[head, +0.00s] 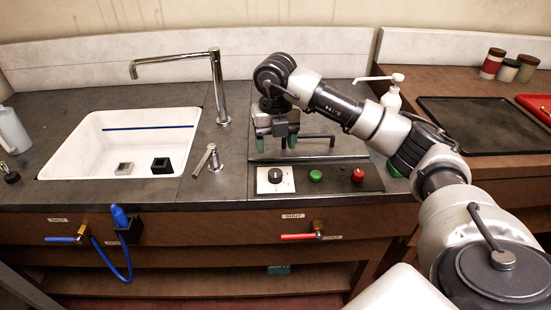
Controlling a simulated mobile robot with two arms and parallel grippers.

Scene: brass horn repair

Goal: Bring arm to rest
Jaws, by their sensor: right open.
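My right arm comes in from the right and reaches across the counter. Its right gripper (277,141) points down above the counter behind the control panel (265,181). The gripper's green-tipped fingers are apart and nothing shows between them. The panel has a dial (275,179), a green button (316,176) and a red button (358,175). My left gripper is not in the picture.
A white sink (75,150) with a chrome faucet (218,90) is at the left. A small lever tap (210,160) stands left of the gripper. A pump bottle (392,97) stands behind my arm. A dark tray (475,126) lies at the right.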

